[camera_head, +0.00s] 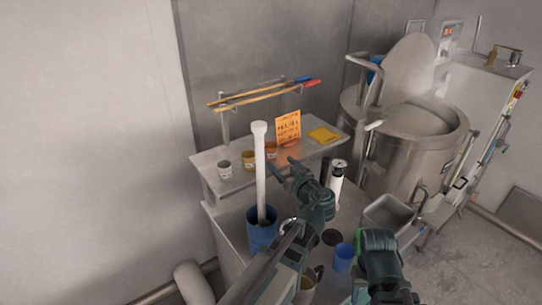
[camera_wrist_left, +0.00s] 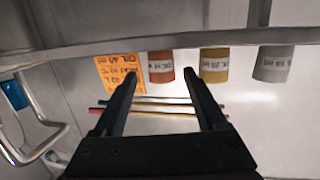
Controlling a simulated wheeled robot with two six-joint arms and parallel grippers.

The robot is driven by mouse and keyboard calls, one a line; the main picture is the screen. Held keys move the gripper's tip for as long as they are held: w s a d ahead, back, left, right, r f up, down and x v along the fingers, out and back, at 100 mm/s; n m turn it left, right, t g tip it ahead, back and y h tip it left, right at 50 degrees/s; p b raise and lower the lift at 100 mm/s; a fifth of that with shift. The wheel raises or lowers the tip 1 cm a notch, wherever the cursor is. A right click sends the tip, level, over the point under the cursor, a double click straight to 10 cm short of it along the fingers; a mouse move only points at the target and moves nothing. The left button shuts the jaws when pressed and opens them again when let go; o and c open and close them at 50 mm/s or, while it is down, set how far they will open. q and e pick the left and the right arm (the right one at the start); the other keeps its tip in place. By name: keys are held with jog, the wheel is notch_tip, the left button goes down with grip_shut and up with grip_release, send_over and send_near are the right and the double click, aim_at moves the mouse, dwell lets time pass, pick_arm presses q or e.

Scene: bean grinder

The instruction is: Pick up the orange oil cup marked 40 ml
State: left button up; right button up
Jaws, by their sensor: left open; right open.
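The orange cup (camera_head: 271,150) stands on the upper steel shelf, right of a yellow cup (camera_head: 248,159) and a grey cup (camera_head: 224,169). In the left wrist view, where things appear upside down, the orange cup (camera_wrist_left: 161,63) lines up between my fingertips, with a white label too small to read surely. The yellow cup (camera_wrist_left: 214,63) and grey cup (camera_wrist_left: 272,63) are to its right there. My left gripper (camera_head: 283,166) is open and empty at the shelf's front, near the orange cup; it also shows in the wrist view (camera_wrist_left: 160,74). My right gripper's fingers are not visible.
An orange sign (camera_head: 288,128) stands behind the cups, with a yellow pad (camera_head: 323,135) to the right. A white rod rises from a blue container (camera_head: 262,236) left of my arm. A rack (camera_head: 225,125) holds long sticks above the shelf. A large steel vat (camera_head: 395,150) stands right.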

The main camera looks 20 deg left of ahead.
aim_at(274, 157)
pick_arm(q)
jog(key=x, duration=0.6)
jog(key=shift+a+b, duration=0.1)
jog(key=shift+b, duration=0.3)
jog(key=shift+w, duration=0.1)
jog(key=x, duration=0.5)
jog(key=shift+a+b, duration=0.15)
jog(key=shift+b, duration=0.25)
jog(key=shift+r, duration=0.1)
jog(key=shift+c, duration=0.3)
jog(key=c, duration=1.1)
jog(key=shift+r, duration=0.2)
notch_tip(274, 157, up, 28)
jog(key=p, duration=2.8)
jog(key=shift+f, duration=0.2)
